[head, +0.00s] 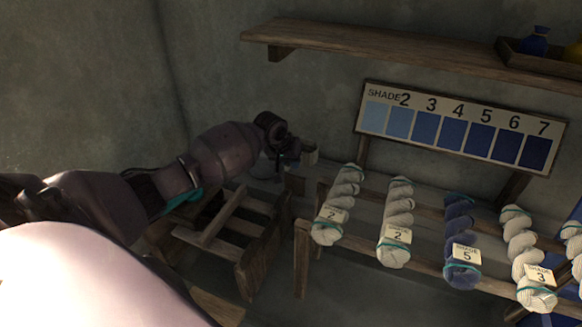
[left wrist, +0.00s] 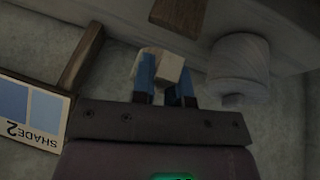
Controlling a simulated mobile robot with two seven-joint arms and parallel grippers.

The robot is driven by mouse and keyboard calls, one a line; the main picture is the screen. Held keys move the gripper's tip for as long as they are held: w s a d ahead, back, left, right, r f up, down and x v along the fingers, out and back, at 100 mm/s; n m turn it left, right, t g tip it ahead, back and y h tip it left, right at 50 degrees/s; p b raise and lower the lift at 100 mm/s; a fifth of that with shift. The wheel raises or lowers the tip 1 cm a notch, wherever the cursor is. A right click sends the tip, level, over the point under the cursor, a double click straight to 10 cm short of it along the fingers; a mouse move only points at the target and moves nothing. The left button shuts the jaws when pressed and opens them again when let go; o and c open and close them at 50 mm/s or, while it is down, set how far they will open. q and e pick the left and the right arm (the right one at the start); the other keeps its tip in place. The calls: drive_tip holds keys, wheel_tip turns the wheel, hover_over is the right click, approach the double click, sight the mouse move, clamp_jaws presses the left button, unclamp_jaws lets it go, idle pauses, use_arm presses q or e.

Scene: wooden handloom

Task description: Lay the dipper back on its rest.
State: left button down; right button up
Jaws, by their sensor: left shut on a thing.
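My left gripper (head: 298,152) reaches in from the left, beyond the slatted wooden frame. In the left wrist view its two blue fingers (left wrist: 164,88) are closed on a small pale block-like piece (left wrist: 171,68). I take this piece to be part of the dipper; it shows as a small pale end (head: 311,157) in the head view. The rest of its shape is hidden by the gripper or too dark to tell. I cannot make out the dipper's rest. My right gripper is not in view.
A grey round vessel (left wrist: 240,72) stands close beside the fingers. A slatted wooden frame (head: 226,226) is below the arm. Tagged yarn skeins (head: 397,222) hang on a rack at the right, under the shade board (head: 457,127). A wooden shelf (head: 400,51) runs above.

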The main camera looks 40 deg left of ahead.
use_arm(q)
drive_tip(key=shift+w+a+f+b, duration=0.25)
drive_tip(key=shift+w+f+b, duration=0.55)
drive_tip(key=shift+f+b, duration=0.35)
drive_tip(key=w+f+b, duration=0.2)
drive_tip(key=w+a+f+b, duration=0.1)
drive_tip(key=w+f+b, duration=0.1)
drive_tip(key=b, duration=0.1)
drive_tip(key=shift+b, duration=0.3)
drive_tip(key=shift+f, duration=0.3)
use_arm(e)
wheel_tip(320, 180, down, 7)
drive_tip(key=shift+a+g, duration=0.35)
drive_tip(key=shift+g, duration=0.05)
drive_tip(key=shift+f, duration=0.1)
use_arm(q)
drive_tip(key=c, duration=1.1)
unclamp_jaws()
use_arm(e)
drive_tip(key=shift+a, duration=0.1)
use_arm(q)
drive_tip(key=shift+o, duration=0.2)
